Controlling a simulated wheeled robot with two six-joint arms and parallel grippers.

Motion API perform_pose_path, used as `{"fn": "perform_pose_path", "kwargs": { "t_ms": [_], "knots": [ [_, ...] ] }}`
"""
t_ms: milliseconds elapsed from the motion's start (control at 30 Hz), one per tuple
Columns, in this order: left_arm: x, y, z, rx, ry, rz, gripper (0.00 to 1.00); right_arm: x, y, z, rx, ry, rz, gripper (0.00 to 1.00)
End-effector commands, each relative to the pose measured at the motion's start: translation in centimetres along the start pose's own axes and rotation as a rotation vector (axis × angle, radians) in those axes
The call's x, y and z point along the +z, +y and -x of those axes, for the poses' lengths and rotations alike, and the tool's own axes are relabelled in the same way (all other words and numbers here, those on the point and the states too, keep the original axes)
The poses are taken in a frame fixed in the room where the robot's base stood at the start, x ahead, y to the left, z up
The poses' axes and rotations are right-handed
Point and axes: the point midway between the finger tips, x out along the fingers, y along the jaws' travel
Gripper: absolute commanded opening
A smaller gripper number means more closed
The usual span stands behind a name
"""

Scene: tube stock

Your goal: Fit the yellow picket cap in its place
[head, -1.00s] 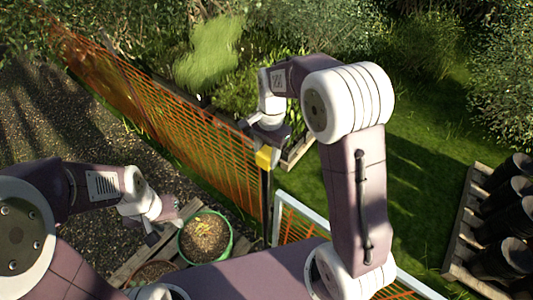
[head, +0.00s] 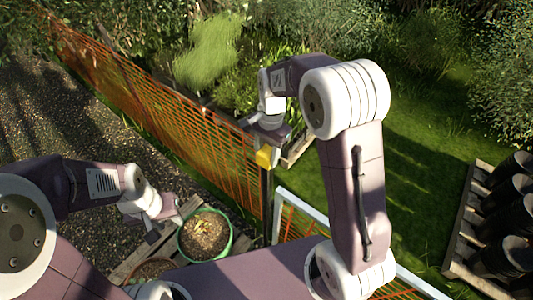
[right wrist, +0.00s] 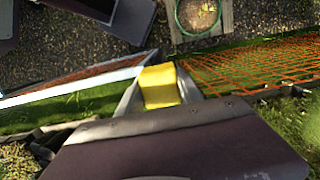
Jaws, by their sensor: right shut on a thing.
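The yellow picket cap (head: 264,157) is between the fingers of my right gripper (head: 265,148), which is shut on it. In the right wrist view the cap (right wrist: 159,88) shows as a yellow block between the two fingers. A dark upright post (head: 266,200) at the end of the orange fence stands directly below the cap in the head view. I cannot tell whether the cap touches the post top. In the right wrist view the post top is hidden behind the cap. My left gripper (head: 168,228) is empty and looks open, near a green-rimmed pot.
Orange mesh fence (head: 170,118) runs to the back left. A white-framed mesh panel (head: 305,212) stands right of the post. A pallet (head: 463,225) with several dark tubes is at right.

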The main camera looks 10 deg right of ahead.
Motion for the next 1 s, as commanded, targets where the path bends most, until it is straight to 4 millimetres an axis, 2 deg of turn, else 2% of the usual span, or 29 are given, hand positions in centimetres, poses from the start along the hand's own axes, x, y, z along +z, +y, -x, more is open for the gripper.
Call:
{"fn": "perform_pose_path", "kwargs": {
  "t_ms": [733, 1000],
  "knots": [
    [0.2, 0.0, -2.1, 0.0, 0.0, 0.0, 0.36, -0.3, 0.1, -3.5, 0.0, 0.0, 0.0, 0.05],
    [0.2, 0.0, -2.0, 0.0, 0.0, 0.0, 0.36, -0.3, 0.1, -3.5, 0.0, 0.0, 0.0, 0.05]
  ]
}}
